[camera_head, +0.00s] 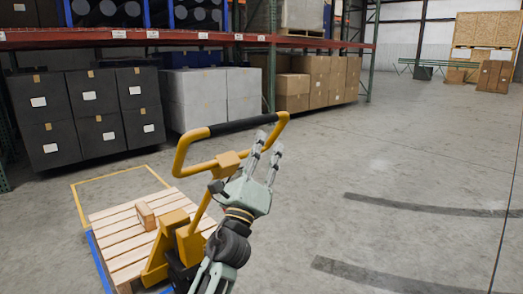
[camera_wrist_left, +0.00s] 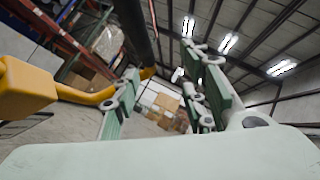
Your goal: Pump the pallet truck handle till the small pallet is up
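The yellow pallet truck (camera_head: 187,243) stands at the small wooden pallet (camera_head: 118,238), at the lower left of the head view. Its yellow handle loop (camera_head: 186,150) has a black grip bar (camera_head: 243,124) along the top. In the left wrist view the black grip (camera_wrist_left: 138,28) runs down from the top, and the yellow loop (camera_wrist_left: 85,97) is at left. My left gripper (camera_head: 270,144) is open, fingers pointing up, just beside the right end of the handle. Nothing is between its fingers; I cannot tell whether they touch the handle. My right gripper is not in view.
A small cardboard box (camera_head: 146,215) sits on the pallet. A yellow floor outline (camera_head: 117,174) lies behind it. The floor on the right is free.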

